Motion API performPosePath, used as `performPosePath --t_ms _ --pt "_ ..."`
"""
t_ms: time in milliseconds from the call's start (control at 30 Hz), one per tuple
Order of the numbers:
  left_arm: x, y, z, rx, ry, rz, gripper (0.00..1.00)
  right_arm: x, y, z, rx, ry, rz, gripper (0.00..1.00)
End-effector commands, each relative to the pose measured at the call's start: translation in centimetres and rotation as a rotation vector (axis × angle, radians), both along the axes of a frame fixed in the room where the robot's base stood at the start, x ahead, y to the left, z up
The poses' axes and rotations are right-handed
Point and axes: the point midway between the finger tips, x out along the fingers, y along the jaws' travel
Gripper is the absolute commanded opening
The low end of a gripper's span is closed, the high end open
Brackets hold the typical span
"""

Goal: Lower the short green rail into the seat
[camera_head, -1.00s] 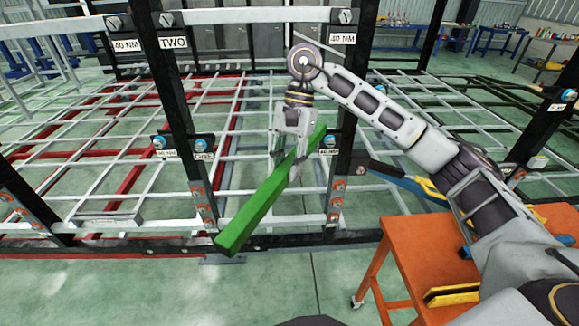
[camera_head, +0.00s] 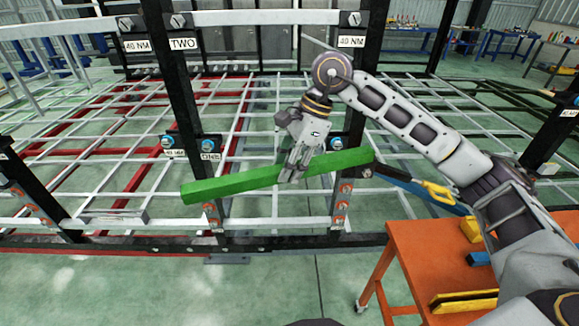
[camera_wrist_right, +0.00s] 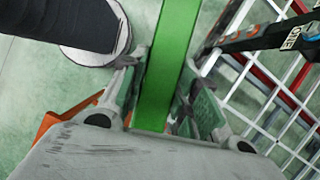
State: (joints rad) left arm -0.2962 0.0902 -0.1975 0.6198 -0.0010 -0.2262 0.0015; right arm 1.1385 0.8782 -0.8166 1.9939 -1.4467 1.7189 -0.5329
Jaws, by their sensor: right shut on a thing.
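The short green rail (camera_head: 235,183) is a straight bar held near its middle by my right gripper (camera_head: 296,170). In the head view it lies nearly level, its right end a little higher, across the front of two black posts. In the right wrist view the rail (camera_wrist_right: 170,60) runs between the two fingers of the right gripper (camera_wrist_right: 162,100), which are shut on it. Brackets with orange-ringed bolts show below the rail on the left post (camera_head: 211,212) and the right post (camera_head: 341,200). Which of these is the seat I cannot tell. My left gripper is out of view.
Black posts with labels ONE, TWO and 40 NM stand on the chassis frame. A white crossbar (camera_head: 265,17) spans them at the top. An orange table (camera_head: 440,255) with yellow and blue pieces is at the lower right. The green floor in front is clear.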

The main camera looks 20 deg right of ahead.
Motion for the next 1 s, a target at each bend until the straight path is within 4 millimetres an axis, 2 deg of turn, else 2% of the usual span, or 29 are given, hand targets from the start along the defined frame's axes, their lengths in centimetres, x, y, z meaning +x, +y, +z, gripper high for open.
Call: performPosePath --t_ms 300,1000 --pt "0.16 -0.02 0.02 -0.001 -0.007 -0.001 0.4 0.03 0.14 0.19 0.002 -0.003 -0.174 0.0" --pt "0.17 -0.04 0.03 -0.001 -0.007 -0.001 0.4 0.09 0.15 0.2 0.002 -0.002 -0.302 0.0"
